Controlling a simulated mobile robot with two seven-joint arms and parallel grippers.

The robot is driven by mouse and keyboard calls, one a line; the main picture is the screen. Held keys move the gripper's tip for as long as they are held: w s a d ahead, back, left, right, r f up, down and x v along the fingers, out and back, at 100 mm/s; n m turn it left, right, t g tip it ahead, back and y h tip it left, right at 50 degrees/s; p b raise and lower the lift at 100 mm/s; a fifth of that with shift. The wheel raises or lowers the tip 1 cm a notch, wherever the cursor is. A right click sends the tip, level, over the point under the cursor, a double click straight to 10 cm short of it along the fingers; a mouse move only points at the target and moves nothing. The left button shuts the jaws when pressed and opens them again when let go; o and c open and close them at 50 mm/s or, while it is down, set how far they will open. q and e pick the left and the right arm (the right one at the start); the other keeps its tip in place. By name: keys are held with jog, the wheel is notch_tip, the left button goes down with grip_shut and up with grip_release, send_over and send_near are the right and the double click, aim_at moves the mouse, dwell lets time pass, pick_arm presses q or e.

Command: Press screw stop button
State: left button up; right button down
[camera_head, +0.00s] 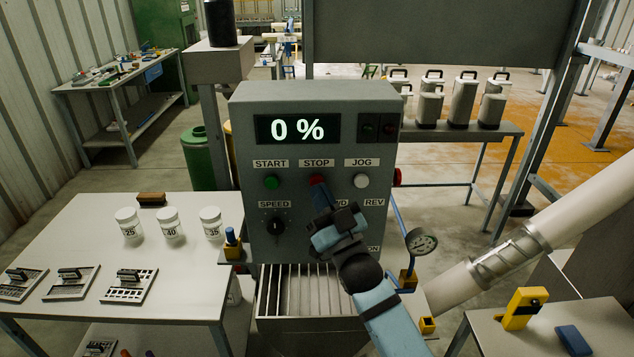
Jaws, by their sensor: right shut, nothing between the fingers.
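The grey control box (250,110) stands upright in the middle, and its display (298,129) reads 0 %. The red stop button (316,180) is under the STOP label, between the green start button (271,182) and the white jog button (361,181). My right gripper (321,198) is shut and empty, with its tips right at the lower edge of the stop button. I cannot tell whether they touch it. The gripper and wrist hide part of the lower panel labels. My left gripper is not in view.
A white table (150,265) with several jars and stamp-like trays stands at left. A pale pipe (500,262) slopes across the right, by a small table (600,325). A pressure gauge (421,242) is beside the box. A slatted hopper (290,300) lies below it.

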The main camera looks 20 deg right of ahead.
jog(key=s, duration=0.2)
jog(key=s+a+p, duration=0.1)
jog(key=s, duration=0.1)
jog(key=shift+s+a, duration=0.2)
jog(key=shift+s, duration=0.2)
dwell(0.8)
jog(key=s+d+f+g+h, duration=0.1)
jog(key=s+f+g, duration=0.3)
jog(key=f, duration=0.7)
jog(key=s+d+f+g+h, duration=0.1)
jog(key=s+f+g+h, duration=0.2)
jog(key=f, duration=0.8)
jog(key=s+d+f+g, duration=0.1)
jog(key=s+f+g, duration=0.5)
jog(key=s+f, duration=0.8)
jog(key=shift+s+d+f+y, duration=0.2)
jog(key=shift+s+y, duration=0.1)
jog(key=shift+s, duration=0.55)
